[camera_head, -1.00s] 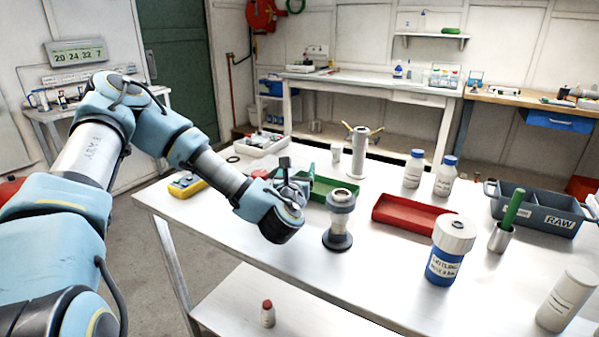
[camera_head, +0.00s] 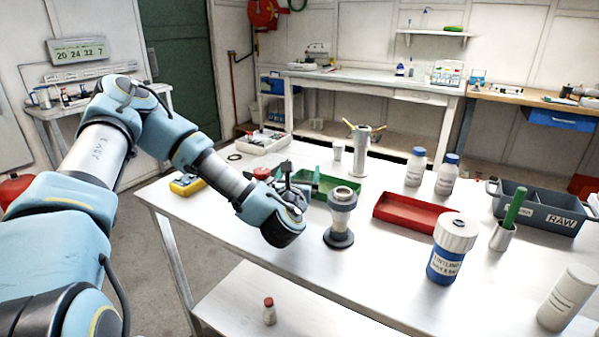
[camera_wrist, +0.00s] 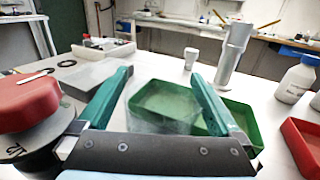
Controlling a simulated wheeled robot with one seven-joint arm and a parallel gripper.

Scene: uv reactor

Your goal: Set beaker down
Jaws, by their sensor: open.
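A clear glass beaker (camera_wrist: 162,108) stands between the two green fingers of my gripper in the wrist view. It is faint against the green tray behind it, and I cannot make out its base. My gripper (camera_wrist: 160,76) is open, with one finger on each side of the beaker. In the head view my gripper (camera_head: 304,180) is low over the white table (camera_head: 240,262), in front of the green tray (camera_head: 347,181). I cannot make out the beaker in the head view.
A grey flanged column (camera_head: 341,217) stands close right of my gripper. A tall metal cylinder (camera_head: 360,152) and a white cup (camera_head: 338,150) stand behind. A red tray (camera_head: 409,213), white bottles (camera_head: 415,167) and a blue jar (camera_head: 446,265) are further right.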

